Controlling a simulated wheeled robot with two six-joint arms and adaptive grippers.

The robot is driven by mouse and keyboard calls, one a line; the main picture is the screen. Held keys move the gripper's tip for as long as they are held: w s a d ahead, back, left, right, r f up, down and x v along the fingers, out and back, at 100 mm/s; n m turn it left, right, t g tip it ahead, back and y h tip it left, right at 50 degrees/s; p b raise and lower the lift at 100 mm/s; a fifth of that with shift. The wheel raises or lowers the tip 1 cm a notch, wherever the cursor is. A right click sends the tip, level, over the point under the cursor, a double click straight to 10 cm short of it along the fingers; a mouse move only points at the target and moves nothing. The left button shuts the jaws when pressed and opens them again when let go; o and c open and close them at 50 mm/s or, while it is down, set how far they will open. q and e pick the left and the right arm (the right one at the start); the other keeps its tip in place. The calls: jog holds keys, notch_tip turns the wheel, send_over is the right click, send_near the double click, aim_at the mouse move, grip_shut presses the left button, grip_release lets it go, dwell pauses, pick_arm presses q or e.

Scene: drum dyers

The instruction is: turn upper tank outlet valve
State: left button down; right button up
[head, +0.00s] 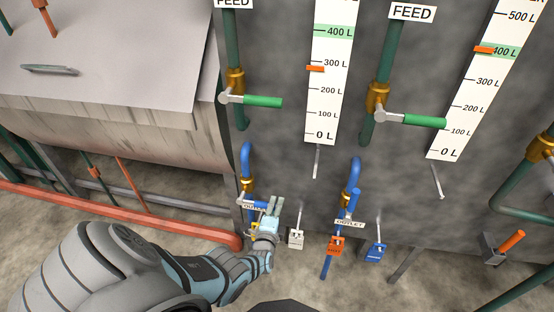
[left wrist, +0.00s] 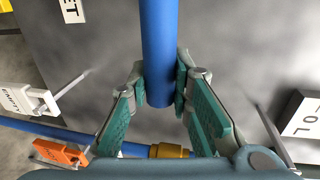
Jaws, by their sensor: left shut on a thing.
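The left tank's outlet valve has a blue pipe (head: 246,160) with a brass body (head: 247,187) and a blue lever (head: 253,204), partly hidden by my left gripper (head: 272,206). In the left wrist view, my left gripper (left wrist: 162,80) has its teal fingers on both sides of a blue bar (left wrist: 158,35), shut on it near its end; this looks like the lever. A second outlet valve (head: 350,200) stands to the right with its blue lever upright. My right gripper is out of view.
White (head: 296,240), orange (head: 336,247) and blue (head: 375,252) tagged boxes hang low on the wall. Green feed levers (head: 262,102) (head: 424,121) are above. A red pipe (head: 120,215) runs along the floor at left.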

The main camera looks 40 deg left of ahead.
pick_arm(q)
jog(key=c, duration=1.4)
grip_release()
jog(key=shift+f, duration=0.1)
jog(key=shift+c, duration=0.2)
jog(key=shift+s, duration=0.15)
jog(key=v, duration=1.2)
